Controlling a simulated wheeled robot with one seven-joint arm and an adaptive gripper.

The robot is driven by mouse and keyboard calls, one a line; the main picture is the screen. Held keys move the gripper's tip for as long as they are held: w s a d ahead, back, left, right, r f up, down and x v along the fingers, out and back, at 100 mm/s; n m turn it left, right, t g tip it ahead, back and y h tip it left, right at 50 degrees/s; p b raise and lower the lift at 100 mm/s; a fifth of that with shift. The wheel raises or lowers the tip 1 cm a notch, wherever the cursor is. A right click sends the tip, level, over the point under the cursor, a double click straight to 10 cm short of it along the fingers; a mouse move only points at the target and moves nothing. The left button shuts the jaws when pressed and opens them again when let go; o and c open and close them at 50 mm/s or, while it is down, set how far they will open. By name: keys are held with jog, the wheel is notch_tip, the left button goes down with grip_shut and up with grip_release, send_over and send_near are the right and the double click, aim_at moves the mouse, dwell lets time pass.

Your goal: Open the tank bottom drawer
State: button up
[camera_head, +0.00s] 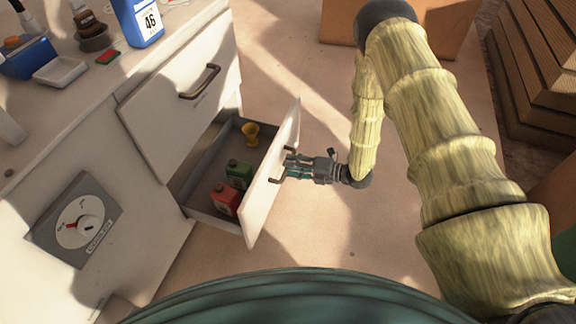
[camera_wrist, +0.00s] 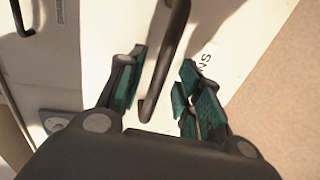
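The bottom drawer (camera_head: 222,150) is pulled well out of the white cabinet. Inside it are a red canister (camera_head: 224,198), a green canister (camera_head: 238,174) and a yellow cup (camera_head: 250,131). My gripper (camera_head: 290,165) is at the dark handle (camera_head: 274,181) on the outside of the drawer front, hiding the handle's middle. In the wrist view the handle (camera_wrist: 172,55) runs between the fingers of my gripper (camera_wrist: 160,88). The fingers stand apart, with visible gaps on both sides of the handle.
The upper drawer (camera_head: 185,95) is shut. A dial panel (camera_head: 75,222) is on the cabinet's near side. A blue container marked 46 (camera_head: 138,20) and other items stand on top. Stacked wooden boards (camera_head: 540,75) are at the right. Open floor (camera_head: 320,230) lies beyond the drawer front.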

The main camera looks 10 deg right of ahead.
jog(key=v, duration=1)
jog(key=shift+a, duration=0.1)
jog(key=s+f+m+h, duration=0.9)
jog(key=s+f+m, duration=0.15)
jog(key=m, duration=0.65)
jog(key=s+d+m+g+h, duration=0.1)
jog(key=s+m+g+h, duration=0.45)
jog(key=s+m, duration=1.25)
jog(key=s+r+n+g+p, duration=0.1)
jog(key=s+r+n+p, duration=0.1)
jog(key=r+p, duration=1.7)
jog(key=s+r+n+g+p, duration=0.1)
jog(key=s+r+n+p, duration=0.1)
jog(key=r+p, duration=1.7)
jog(key=shift+s+r+y, duration=0.3)
jog(key=shift+s+y, duration=0.15)
jog(key=shift+s, duration=0.35)
